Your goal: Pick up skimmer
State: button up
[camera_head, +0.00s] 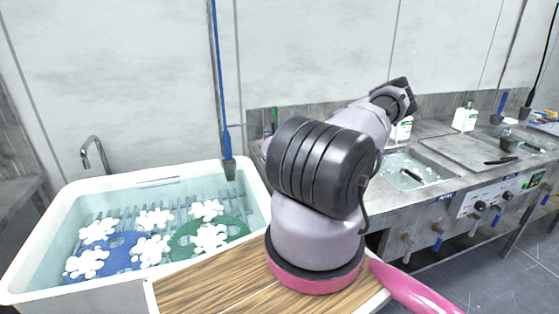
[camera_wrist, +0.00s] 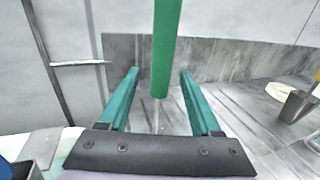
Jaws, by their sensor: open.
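In the wrist view a green upright handle (camera_wrist: 165,50) runs down from the top edge and tapers to a thin pale stem. I take it to be the skimmer; its head is not clear to see. My gripper (camera_wrist: 159,74) is open, with one teal finger on each side of the handle in the picture. A gap shows on both sides, and I cannot tell whether the handle is as near as the fingertips. In the head view my arm hides the gripper; a small green upright piece (camera_head: 274,118) shows behind it, perhaps the same handle.
A water-filled white tub (camera_head: 60,200) holds blue and green discs with white pieces. A long blue pole (camera_head: 222,100) stands at its back. A grey bench with a sink (camera_head: 412,170), bottles (camera_head: 465,117) and taps runs right. A wooden board (camera_head: 215,285) lies in front.

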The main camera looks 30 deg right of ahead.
jog(key=shift+w+d, duration=0.1)
jog(key=shift+w, duration=0.05)
grip_shut()
dwell(1.4)
